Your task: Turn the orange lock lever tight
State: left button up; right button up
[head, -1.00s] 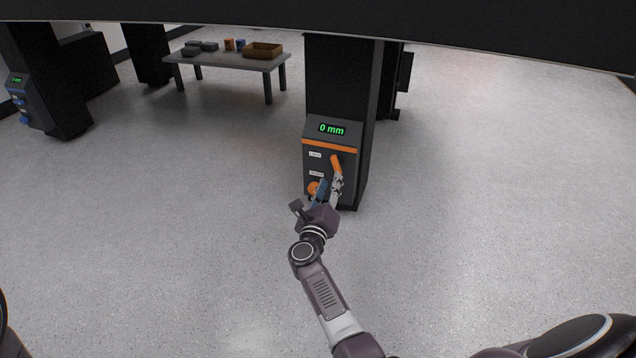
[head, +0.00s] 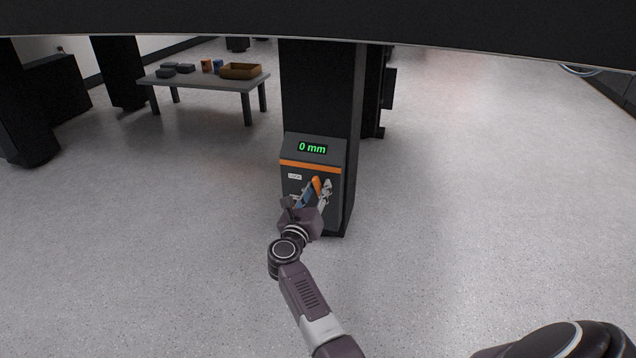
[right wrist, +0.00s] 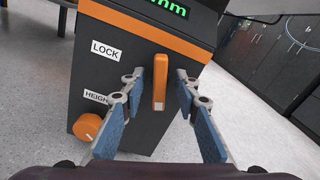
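The orange lock lever (head: 316,184) is on the front panel of the dark control box (head: 312,158), beside the LOCK label. In the right wrist view the lever (right wrist: 161,80) stands nearly upright in the picture. My right gripper (right wrist: 160,92) is open, with one blue-padded finger on each side of the lever. A small gap shows on both sides. In the head view my right gripper (head: 317,191) is at the panel and partly covers the lever. My left gripper is not in view.
A round orange knob (right wrist: 88,126) by the HEIGHT label sits left of and below the lever. The green display (head: 312,148) reads 0 mm. The box is on a thick black column (head: 320,95). A grey table (head: 205,82) stands at the back left. The floor around is clear.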

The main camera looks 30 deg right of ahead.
jog(key=shift+w+d, duration=0.25)
jog(key=shift+a, duration=0.1)
jog(key=shift+c, duration=0.4)
grip_shut()
